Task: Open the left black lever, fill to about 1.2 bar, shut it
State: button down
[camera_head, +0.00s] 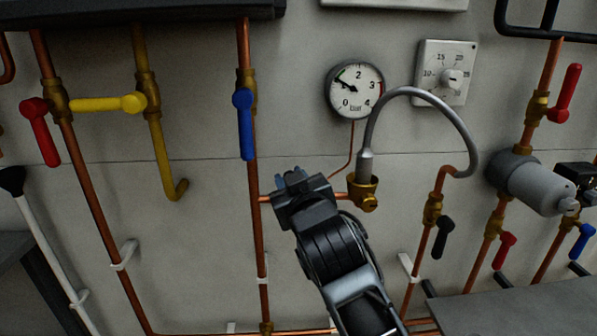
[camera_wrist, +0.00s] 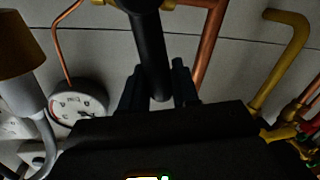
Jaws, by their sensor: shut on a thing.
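My gripper (camera_head: 293,181) is at the short copper branch pipe, left of the brass fitting. In the wrist view, its two dark fingers (camera_wrist: 158,85) sit either side of a black lever (camera_wrist: 148,45), shut on it. The lever's brass valve shows at the wrist view's top edge. In the head view my gripper hides this lever. The round pressure gauge (camera_head: 355,90) is above right; its needle points left and slightly up, at about 1 bar. It also shows in the wrist view (camera_wrist: 78,105). A second black lever (camera_head: 443,237) hangs to the right, under the hose's far end.
A grey hose (camera_head: 425,95) arches from the brass fitting (camera_head: 363,193) to the right pipe. A blue lever (camera_head: 244,125) hangs above left of my gripper. Yellow (camera_head: 100,103) and red (camera_head: 40,133) levers are further left. A grey cylinder (camera_head: 530,182) sticks out at right.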

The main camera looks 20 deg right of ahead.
jog(key=shift+w+a+f+n+p, duration=0.15)
jog(key=shift+a+n+p, duration=0.2)
jog(key=shift+n, duration=0.15)
jog(key=shift+w+a+f+n+p, duration=0.15)
jog(key=shift+a+n+p, duration=0.15)
jog(key=shift+n, duration=0.2)
jog(key=shift+a, duration=0.1)
jog(key=c, duration=1)
grip_release()
jog(key=shift+s, duration=0.1)
jog(key=shift+s+a+r+b, duration=0.1)
jog(key=shift+s+a+b, duration=0.1)
jog(key=shift+s, duration=1.05)
jog(key=shift+s+a+r+b, duration=0.15)
jog(key=shift+s, duration=1.15)
jog(key=shift+s+a+r+b, duration=0.1)
jog(key=shift+s+a+b, duration=0.1)
jog(key=shift+s, duration=1.05)
